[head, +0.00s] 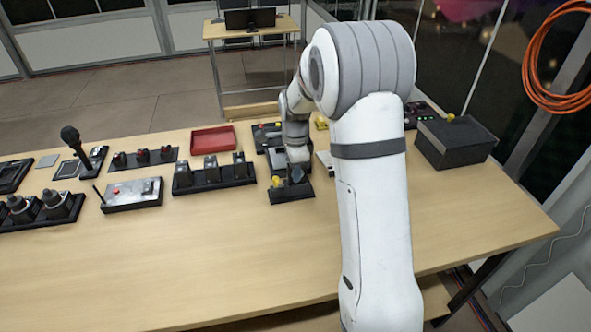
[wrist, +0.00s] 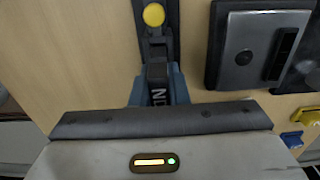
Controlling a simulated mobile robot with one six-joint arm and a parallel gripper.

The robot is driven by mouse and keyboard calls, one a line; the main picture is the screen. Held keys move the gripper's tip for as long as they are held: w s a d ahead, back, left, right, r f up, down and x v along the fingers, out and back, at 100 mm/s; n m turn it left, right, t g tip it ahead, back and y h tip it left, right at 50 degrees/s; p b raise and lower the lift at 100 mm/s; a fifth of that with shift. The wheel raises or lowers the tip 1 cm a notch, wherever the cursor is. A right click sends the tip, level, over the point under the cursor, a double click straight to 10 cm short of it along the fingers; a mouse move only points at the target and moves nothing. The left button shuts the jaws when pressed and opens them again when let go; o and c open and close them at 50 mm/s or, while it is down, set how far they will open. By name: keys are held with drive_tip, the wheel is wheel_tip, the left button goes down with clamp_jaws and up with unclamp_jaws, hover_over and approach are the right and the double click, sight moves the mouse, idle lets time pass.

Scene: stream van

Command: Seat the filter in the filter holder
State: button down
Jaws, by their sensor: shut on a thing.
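My gripper (wrist: 158,92) is shut on a small dark block with white lettering, which I take to be the filter (wrist: 157,74). Its blue-grey fingers stand on either side of the block. A black base with a yellow knob (wrist: 153,15), apparently the filter holder (wrist: 171,35), lies straight ahead of the block. In the head view my gripper (head: 297,172) is low over the dark holder base (head: 291,195), beside the yellow knob (head: 277,181). The block's lower end is hidden, so I cannot tell whether it is seated or only resting there.
A grey metal-faced unit (wrist: 248,45) stands close right of my gripper. A black rack with several blocks (head: 214,177) is to the left, and a red tray (head: 212,139) behind. A dark box (head: 455,142) stands right. The table's front (head: 200,270) is clear.

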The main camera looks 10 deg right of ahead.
drive_tip(key=shift+f+b, duration=0.5)
drive_tip(key=shift+f, duration=0.35)
drive_tip(key=c, duration=1.3)
unclamp_jaws()
wheel_tip(320, 180, up, 8)
drive_tip(key=shift+f+b, duration=0.2)
drive_tip(key=shift+b, duration=0.2)
drive_tip(key=shift+r, duration=0.15)
